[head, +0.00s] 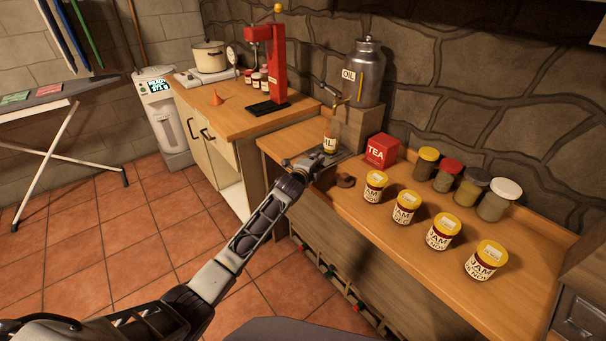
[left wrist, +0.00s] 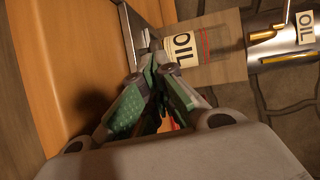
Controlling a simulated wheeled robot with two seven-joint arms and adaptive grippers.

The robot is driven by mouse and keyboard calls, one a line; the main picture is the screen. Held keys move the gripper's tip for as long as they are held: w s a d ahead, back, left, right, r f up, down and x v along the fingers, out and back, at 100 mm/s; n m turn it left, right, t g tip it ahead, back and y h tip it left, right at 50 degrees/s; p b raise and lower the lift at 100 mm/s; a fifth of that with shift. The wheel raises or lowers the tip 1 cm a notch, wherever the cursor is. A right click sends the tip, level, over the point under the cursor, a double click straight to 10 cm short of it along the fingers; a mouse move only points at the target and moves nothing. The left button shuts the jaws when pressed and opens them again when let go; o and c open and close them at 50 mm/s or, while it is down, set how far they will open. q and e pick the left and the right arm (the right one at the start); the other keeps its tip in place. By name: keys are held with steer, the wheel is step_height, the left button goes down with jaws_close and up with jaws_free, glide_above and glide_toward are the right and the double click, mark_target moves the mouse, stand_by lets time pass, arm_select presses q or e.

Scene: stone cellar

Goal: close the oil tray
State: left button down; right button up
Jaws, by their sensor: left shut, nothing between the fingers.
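The oil can (head: 361,76), a steel vessel labelled OIL with a tap, stands on a block at the wall. A jar labelled OIL (head: 330,143) stands below the tap; it also shows in the left wrist view (left wrist: 181,50). A thin grey metal edge, seemingly the oil tray (head: 347,155), shows by the jar's foot; how far out it sits is unclear. Its metal edge also shows in the left wrist view (left wrist: 131,32). My left gripper (head: 318,163) is shut and empty, close in front of the tray and jar; contact cannot be told. My right gripper is out of view.
A red tea box (head: 381,150), several jam jars (head: 405,207) and a row of storage jars (head: 469,187) stand to the right on the wooden counter (head: 390,257). A small brown thing (head: 345,181) lies near the gripper. A red press (head: 276,68) stands further left.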

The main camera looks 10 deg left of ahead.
arm_select(q)
steer(key=shift+v, duration=1.05)
steer(key=shift+p+v, duration=0.45)
steer(key=shift+v, duration=0.45)
steer(key=v, duration=0.2)
steer(key=shift+s+r, duration=0.1)
steer(key=shift+s, duration=0.15)
steer(key=v, duration=0.4)
steer(key=shift+s+a+p, duration=0.2)
steer(key=shift+s+p, duration=0.1)
steer(key=shift+p, duration=0.1)
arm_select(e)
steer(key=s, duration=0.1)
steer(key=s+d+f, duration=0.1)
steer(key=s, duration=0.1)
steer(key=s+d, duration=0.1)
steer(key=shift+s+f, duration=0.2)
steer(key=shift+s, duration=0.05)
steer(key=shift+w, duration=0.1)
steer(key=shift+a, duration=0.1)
